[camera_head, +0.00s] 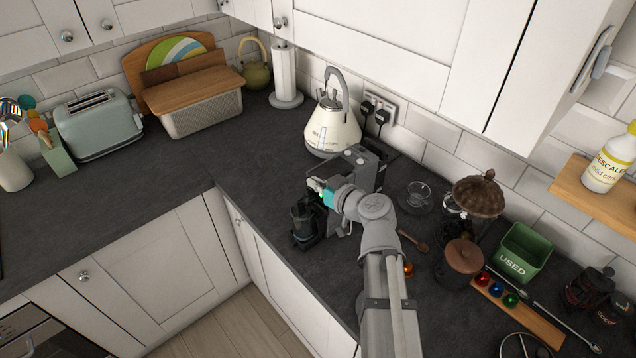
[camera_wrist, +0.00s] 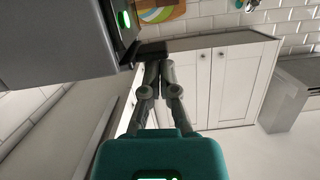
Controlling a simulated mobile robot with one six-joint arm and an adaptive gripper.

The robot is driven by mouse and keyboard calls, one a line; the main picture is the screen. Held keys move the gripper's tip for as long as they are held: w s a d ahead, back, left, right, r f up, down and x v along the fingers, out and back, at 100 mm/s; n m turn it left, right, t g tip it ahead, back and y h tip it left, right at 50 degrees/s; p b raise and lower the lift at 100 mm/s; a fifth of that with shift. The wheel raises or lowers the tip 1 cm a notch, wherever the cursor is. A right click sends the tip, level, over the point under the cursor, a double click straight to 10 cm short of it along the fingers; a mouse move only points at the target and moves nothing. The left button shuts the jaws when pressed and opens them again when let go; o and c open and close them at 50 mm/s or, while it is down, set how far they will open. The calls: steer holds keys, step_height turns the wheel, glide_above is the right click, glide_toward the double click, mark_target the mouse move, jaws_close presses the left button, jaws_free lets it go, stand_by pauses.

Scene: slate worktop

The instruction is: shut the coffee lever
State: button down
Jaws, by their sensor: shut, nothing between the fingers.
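The coffee machine (camera_head: 362,167) is a dark grey box on the worktop, partly hidden by my arm in the head view. A dark cup-like part (camera_head: 304,218) stands at its front. In the wrist view the machine's grey side (camera_wrist: 60,45) fills the upper left, with a round green light on its front. My gripper (camera_wrist: 160,70) is shut and empty, its fingers close beside the machine's front. A small dark part (camera_wrist: 151,50) shows just beyond the fingertips; I cannot tell whether it is the lever or whether they touch. In the head view my gripper (camera_head: 322,192) is mostly unclear.
A cream kettle (camera_head: 332,128) stands behind the machine. The worktop (camera_head: 245,160) left of the machine is clear.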

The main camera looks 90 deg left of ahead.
steer(key=shift+s, duration=0.15)
stand_by(0.3)
steer(key=w+d+r+p, duration=0.6)
steer(key=w+d, duration=0.1)
steer(key=shift+r, duration=0.15)
stand_by(0.8)
stand_by(0.7)
